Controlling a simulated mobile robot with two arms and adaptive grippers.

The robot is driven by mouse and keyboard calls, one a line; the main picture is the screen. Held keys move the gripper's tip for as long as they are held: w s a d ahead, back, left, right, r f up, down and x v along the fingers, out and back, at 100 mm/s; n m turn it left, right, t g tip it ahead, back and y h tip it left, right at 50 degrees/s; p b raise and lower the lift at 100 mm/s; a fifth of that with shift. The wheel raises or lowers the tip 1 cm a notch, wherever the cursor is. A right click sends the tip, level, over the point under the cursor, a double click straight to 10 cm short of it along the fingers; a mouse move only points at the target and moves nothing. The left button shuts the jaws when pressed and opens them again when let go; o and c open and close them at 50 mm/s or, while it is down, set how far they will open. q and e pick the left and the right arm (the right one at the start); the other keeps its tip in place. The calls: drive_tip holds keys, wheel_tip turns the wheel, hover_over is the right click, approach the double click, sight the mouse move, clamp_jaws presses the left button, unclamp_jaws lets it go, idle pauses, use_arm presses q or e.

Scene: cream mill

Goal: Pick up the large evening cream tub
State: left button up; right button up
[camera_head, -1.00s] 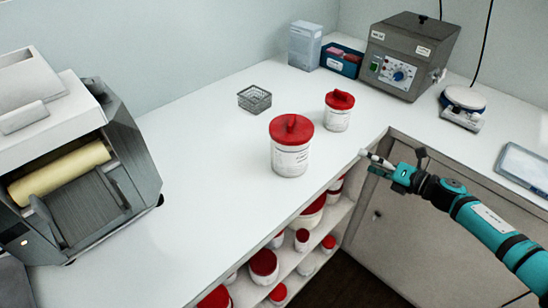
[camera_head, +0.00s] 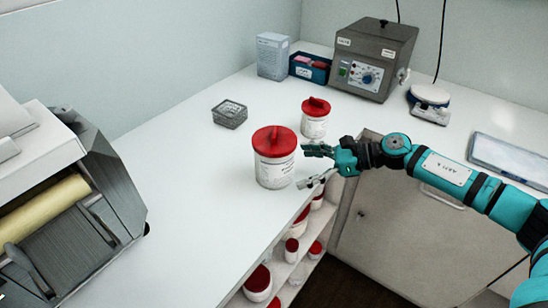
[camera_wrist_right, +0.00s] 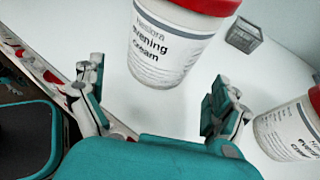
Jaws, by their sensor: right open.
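The large evening cream tub (camera_head: 274,168) is white with a red knobbed lid and stands upright on the white counter in the head view. In the right wrist view the tub (camera_wrist_right: 165,45) reads "evening cream" and lies ahead, between the lines of the two fingers. A smaller white tub (camera_head: 313,126) with a red lid stands behind it; its label shows at the right edge of the right wrist view (camera_wrist_right: 290,130). My right gripper (camera_head: 312,168) is open and empty, just right of the large tub, with a gap visible between them. My left gripper is not in view.
A wire basket (camera_head: 229,115) stands behind the large tub. A grey machine with a dial (camera_head: 372,62) and a blue box (camera_head: 309,68) stand at the back. A roller machine (camera_head: 60,200) is at left. Shelves below the counter edge hold several tubs. The counter left of the tub is clear.

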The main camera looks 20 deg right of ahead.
sight(281, 169)
drive_tip(key=shift+w+a+f, duration=0.25)
drive_tip(key=shift+w+a, duration=0.05)
drive_tip(key=shift+a, duration=0.3)
drive_tip(key=shift+w+a+p, duration=0.15)
drive_tip(key=shift+a+p, duration=0.1)
drive_tip(key=shift+p, duration=0.05)
drive_tip(key=p+x, duration=0.2)
drive_tip(key=x, duration=0.2)
drive_tip(key=shift+w+a+f, duration=0.1)
drive_tip(key=shift+w+a, duration=0.15)
drive_tip(key=shift+a, duration=0.05)
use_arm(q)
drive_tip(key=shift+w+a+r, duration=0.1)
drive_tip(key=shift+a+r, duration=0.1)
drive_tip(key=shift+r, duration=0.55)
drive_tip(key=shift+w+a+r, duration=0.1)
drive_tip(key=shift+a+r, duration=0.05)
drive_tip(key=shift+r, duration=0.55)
use_arm(e)
drive_tip(key=c, duration=0.8)
